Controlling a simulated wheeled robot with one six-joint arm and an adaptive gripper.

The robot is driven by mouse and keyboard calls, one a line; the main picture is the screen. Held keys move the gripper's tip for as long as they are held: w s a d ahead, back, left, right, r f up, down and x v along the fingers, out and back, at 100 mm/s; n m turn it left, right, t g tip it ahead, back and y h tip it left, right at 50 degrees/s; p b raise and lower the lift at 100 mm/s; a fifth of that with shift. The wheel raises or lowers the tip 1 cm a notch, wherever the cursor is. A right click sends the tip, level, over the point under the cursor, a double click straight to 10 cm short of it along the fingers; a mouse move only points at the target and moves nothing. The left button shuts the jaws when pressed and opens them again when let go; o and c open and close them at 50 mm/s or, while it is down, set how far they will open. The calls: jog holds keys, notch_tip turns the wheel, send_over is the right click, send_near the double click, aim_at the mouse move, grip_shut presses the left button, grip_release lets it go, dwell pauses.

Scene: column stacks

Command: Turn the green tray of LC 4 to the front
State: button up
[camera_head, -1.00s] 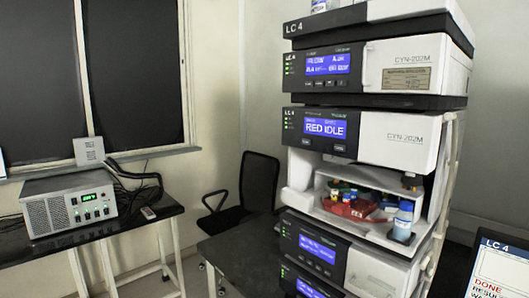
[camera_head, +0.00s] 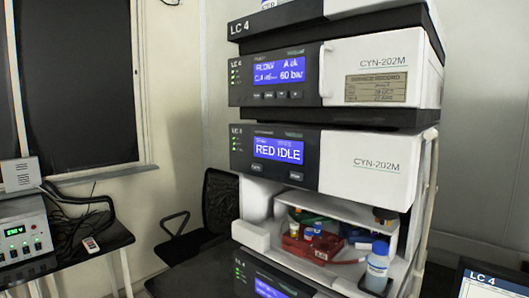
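The LC 4 stack (camera_head: 365,165) stands right of centre, its label at the top left. Its display (camera_head: 278,150) reads "RED IDLE". Below it is an open bay (camera_head: 345,212) with a red tray (camera_head: 308,247) at the front, holding small vials with coloured caps. A little green shows behind the red tray, but I cannot make out the green tray clearly. A blue part shows to the right of the red one. A bottle with a blue cap (camera_head: 377,267) stands at the bay's front right. My gripper is not in view.
A black chair (camera_head: 220,205) stands left of the stack. A side table with a power unit (camera_head: 20,235), cables and a small remote (camera_head: 91,243) is at the left. A screen (camera_head: 490,285) marked LC 4 is at the lower right.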

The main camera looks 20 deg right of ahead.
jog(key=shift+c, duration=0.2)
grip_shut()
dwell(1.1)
